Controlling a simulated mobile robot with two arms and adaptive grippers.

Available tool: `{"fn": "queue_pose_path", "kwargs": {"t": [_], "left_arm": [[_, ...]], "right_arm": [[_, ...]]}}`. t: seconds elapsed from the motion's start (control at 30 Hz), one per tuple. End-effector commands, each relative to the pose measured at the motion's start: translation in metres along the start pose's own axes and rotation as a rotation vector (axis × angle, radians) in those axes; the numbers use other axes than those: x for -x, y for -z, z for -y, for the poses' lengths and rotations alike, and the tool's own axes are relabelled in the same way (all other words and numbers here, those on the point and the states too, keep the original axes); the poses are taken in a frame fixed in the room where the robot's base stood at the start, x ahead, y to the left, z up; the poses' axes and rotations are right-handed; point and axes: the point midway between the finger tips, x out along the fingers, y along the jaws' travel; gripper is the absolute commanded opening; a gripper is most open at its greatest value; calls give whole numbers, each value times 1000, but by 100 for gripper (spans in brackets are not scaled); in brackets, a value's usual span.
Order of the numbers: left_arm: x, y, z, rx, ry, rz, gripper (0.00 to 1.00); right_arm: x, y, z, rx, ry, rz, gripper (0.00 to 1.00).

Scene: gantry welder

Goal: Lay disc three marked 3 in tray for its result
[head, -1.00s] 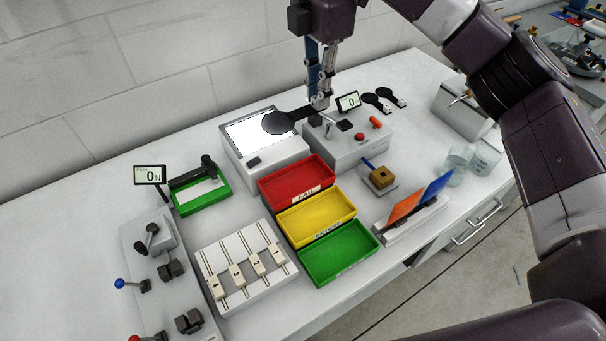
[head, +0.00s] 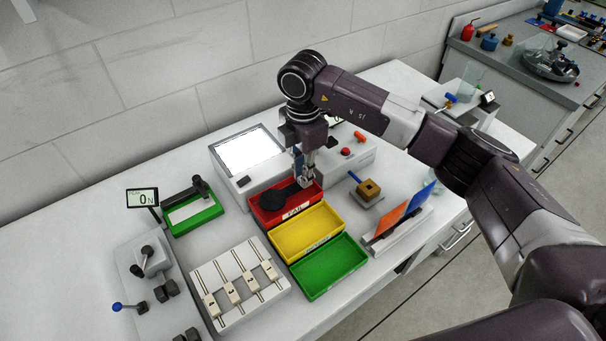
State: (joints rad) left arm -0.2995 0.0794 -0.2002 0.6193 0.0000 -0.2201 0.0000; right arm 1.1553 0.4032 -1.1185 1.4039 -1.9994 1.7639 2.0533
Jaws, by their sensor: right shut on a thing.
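A black disc with a handle (head: 271,200) is in the red tray, whose label reads FAIL (head: 294,211). My right gripper (head: 305,185) is shut on the disc's handle at the tray's right side. The disc lies over the tray's floor; whether it touches the floor I cannot tell. No number on the disc can be read. The yellow tray (head: 308,234) and the green tray (head: 330,267) are empty. My left gripper is not in view.
A bright light box (head: 246,151) stands behind the red tray. A grey instrument box (head: 350,157) is behind my right arm. A wooden block (head: 368,190) and orange and blue plates (head: 396,218) are to the right. A slider board (head: 240,287) is front left.

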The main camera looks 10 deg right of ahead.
Motion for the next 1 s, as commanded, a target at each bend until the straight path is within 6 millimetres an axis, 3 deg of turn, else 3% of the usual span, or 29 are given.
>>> {"fn": "queue_pose_path", "kwargs": {"t": [0.13, 0.87, 0.9, 1.0], "left_arm": [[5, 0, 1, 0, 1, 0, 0], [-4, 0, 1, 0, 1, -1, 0], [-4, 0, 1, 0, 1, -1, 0], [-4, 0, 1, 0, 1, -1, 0]], "right_arm": [[-15, 0, 0, 0, 0, -1, 0], [-28, 0, 0, 0, -1, 0, 0], [-28, 0, 0, 0, -1, 0, 18], [-28, 0, 0, 0, -1, 0, 29]]}}
